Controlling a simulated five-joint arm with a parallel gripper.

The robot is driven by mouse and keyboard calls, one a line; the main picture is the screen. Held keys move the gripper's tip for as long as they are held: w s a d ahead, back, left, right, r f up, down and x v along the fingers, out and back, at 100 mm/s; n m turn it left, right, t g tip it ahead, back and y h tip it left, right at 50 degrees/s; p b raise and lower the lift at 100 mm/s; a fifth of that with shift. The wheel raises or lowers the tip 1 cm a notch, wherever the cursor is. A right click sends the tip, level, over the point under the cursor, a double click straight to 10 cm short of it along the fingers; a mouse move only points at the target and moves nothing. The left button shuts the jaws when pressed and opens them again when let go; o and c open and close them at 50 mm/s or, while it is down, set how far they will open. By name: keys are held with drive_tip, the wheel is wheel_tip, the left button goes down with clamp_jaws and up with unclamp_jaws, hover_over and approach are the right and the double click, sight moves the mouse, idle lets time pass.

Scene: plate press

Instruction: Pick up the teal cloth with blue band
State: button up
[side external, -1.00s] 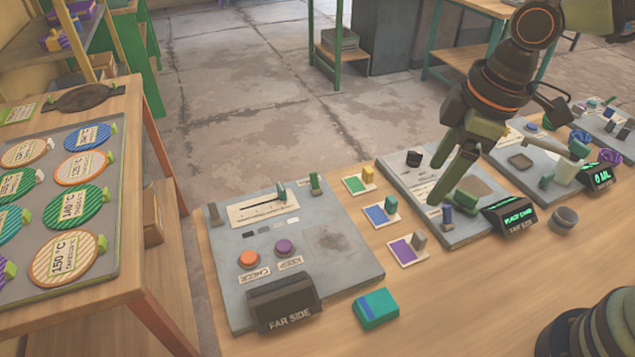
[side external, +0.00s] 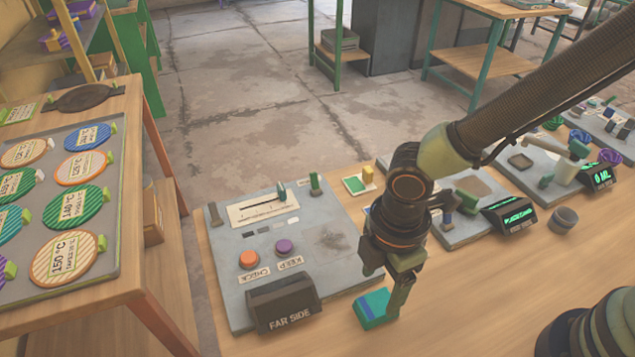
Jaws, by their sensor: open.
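The teal cloth with a blue band (side external: 371,311) lies folded on the wooden bench, just right of the grey panel's display block. My gripper (side external: 385,300) points down at the cloth's right part. One finger shows in front of the cloth's right side; the other finger is mostly hidden. The jaws are open, and I cannot tell whether a finger touches the cloth.
A grey panel (side external: 226,294) with an orange button (side external: 249,259), a purple button (side external: 284,246) and a FAR SIDE block (side external: 285,303) stands left of the cloth. A small dark cup (side external: 563,220) is to the right. Bare bench (side external: 470,290) lies right of the cloth.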

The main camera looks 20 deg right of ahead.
sight(378, 303)
drive_tip(key=shift+s+f, duration=0.15)
drive_tip(key=shift+f, duration=2.55)
drive_tip(key=c, duration=1.1)
